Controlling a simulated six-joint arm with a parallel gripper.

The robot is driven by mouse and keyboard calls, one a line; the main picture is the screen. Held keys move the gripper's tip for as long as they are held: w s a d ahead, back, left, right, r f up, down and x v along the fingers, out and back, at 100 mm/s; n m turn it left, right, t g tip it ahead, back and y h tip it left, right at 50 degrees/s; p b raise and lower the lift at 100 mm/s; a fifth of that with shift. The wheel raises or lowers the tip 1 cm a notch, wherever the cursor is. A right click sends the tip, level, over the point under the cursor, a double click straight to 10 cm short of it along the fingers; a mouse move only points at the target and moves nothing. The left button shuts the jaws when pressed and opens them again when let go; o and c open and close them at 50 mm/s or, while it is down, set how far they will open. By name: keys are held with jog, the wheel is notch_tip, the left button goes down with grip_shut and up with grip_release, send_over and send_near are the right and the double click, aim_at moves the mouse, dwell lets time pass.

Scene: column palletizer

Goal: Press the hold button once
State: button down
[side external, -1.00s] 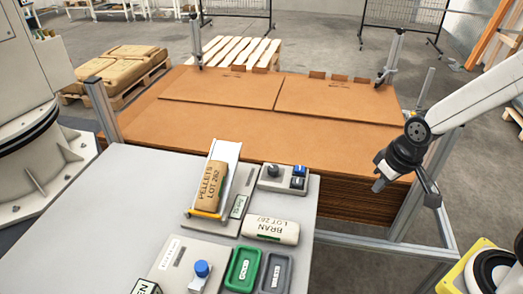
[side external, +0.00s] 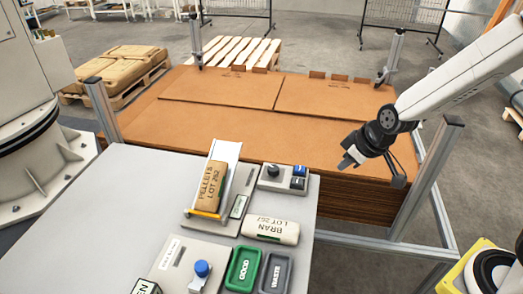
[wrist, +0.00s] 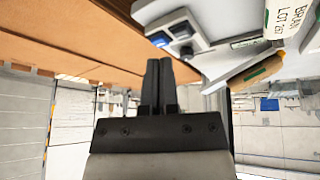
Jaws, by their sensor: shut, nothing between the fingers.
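A small grey control box (side external: 270,184) sits at the far right corner of the grey table. It carries a black knob (side external: 273,170), a blue button (side external: 299,170) and a dark button (side external: 297,183). Their labels are too small to read, so I cannot tell which is the hold button. My gripper (side external: 347,162) is shut and empty, in the air to the right of the box and apart from it. In the wrist view, the shut fingers (wrist: 157,80) point toward the box (wrist: 200,38), with a blue button (wrist: 160,40) near its edge.
A pellets bag (side external: 211,187) lies on a sloped chute, with a bran bag (side external: 271,230) beside it. Cardboard sheets (side external: 180,126) and a metal post (side external: 440,150) stand beyond the table.

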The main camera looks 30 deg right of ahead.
aim_at(298, 166)
jog(key=w+a+r+n+t+h, duration=0.1)
jog(key=w+n, duration=0.4)
jog(key=w, duration=0.7)
jog(key=shift+a+r+t, duration=0.4)
jog(key=shift+a+t, duration=0.05)
jog(key=shift+t, duration=0.95)
jog(key=shift+f, duration=0.2)
jog(key=shift+f, duration=4.2)
jog(key=shift+f, duration=0.2)
jog(key=shift+f, duration=0.25)
jog(key=shift+f, duration=0.5)
jog(key=shift+r, duration=0.95)
